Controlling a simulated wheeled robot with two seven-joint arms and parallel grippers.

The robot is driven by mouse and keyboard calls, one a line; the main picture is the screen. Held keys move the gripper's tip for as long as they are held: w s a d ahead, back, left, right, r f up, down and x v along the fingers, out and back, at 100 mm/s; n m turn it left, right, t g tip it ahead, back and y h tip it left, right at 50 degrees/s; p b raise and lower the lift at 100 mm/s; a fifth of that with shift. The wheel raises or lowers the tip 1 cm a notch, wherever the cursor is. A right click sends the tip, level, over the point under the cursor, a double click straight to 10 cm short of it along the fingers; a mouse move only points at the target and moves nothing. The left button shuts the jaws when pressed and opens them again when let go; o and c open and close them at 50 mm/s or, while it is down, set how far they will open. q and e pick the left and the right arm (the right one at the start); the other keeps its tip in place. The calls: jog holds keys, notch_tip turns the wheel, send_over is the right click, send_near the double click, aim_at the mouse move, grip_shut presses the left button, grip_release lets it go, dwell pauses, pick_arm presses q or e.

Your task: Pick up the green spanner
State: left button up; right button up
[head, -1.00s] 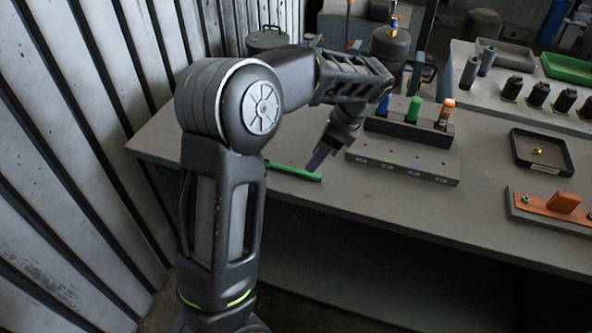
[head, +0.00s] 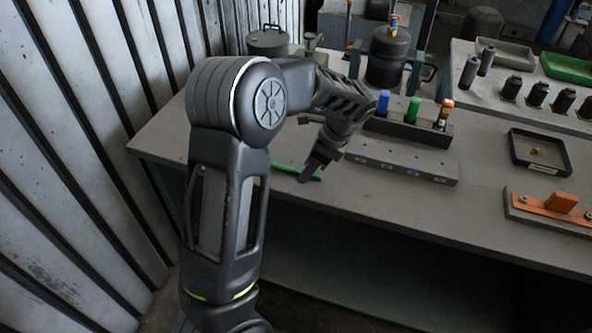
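The green spanner (head: 284,167) lies on the grey table (head: 366,199) near its front left edge. Part of it is hidden behind my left arm and the gripper. My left gripper (head: 305,177) points down at the right end of the spanner, its fingers overlapping the green in the head view. Whether the fingers touch the spanner or are open or shut around it I cannot tell. My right gripper is not in view.
A grey block with small holes (head: 402,167) lies just right of my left gripper. Behind it a dark rack (head: 428,134) holds blue, green and orange-handled tools. A black tray (head: 562,166) and an orange part on a grey base (head: 548,209) are further right. A ribbed wall stands left.

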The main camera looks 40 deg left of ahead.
pick_arm(q)
jog(key=shift+f, duration=0.1)
jog(key=shift+c, duration=0.2)
dwell(0.4)
grip_shut()
dwell(0.5)
